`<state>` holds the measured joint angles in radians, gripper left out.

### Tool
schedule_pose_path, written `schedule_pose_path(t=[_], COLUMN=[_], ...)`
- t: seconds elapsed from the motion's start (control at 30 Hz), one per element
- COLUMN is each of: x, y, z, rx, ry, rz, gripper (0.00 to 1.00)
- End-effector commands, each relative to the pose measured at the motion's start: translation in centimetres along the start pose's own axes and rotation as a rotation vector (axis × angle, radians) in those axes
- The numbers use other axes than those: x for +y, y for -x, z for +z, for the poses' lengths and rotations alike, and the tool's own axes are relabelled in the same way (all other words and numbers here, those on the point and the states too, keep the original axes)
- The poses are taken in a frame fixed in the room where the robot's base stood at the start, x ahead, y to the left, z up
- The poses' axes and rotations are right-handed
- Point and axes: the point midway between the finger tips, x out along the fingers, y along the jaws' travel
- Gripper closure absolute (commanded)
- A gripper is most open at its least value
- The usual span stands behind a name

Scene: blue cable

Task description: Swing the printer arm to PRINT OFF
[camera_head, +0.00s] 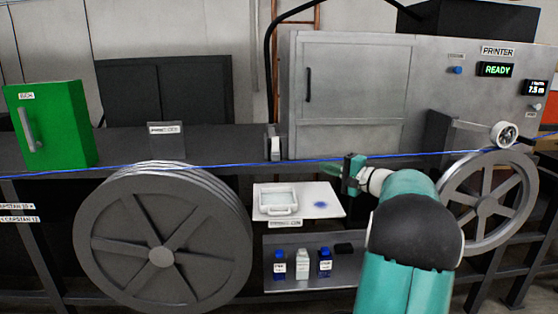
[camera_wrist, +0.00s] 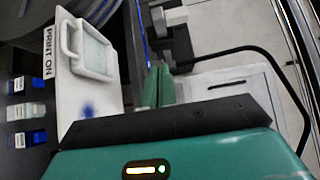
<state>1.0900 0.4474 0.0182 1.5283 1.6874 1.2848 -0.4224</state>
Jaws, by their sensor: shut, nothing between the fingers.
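The grey printer cabinet (camera_head: 350,95) stands behind the bench, with a green READY display. A small pale block on a dark bracket (camera_head: 275,148) sits at its lower left, beside the blue cable (camera_head: 215,163); it also shows at the top of the wrist view (camera_wrist: 172,16). I cannot tell for sure that this is the printer arm. A PRINT ON label (camera_wrist: 48,52) is on the edge of the white shelf (camera_wrist: 72,95) in the wrist view. No PRINT OFF label is readable. My gripper (camera_head: 330,169) is shut and empty, right of the block and in front of the cabinet.
A framed white pad (camera_head: 279,201) lies on the white shelf, beside a blue stain. Several small bottles (camera_head: 302,264) stand on a lower shelf. A large cable reel (camera_head: 162,255) is at left, a spoked wheel (camera_head: 488,200) at right, and a green box (camera_head: 50,125) far left.

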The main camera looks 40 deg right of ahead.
Motion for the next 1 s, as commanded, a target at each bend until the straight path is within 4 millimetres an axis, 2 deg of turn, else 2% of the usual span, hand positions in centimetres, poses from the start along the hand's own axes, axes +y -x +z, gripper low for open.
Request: schedule_pose_path(t=[0.27, 0.47, 0.57, 1.0], x=[0.0, -0.1, 0.0, -0.1], y=[0.6, -0.4, -1.9, -10.7], z=[-0.3, -0.2, -0.2, 0.3], rx=[0.009, 0.005, 0.003, 0.0], ry=[0.0, 0.001, 0.001, 0.001], rz=[-0.002, -0.002, -0.001, -0.002], gripper=[1.0, 1.0, 1.0, 1.0])
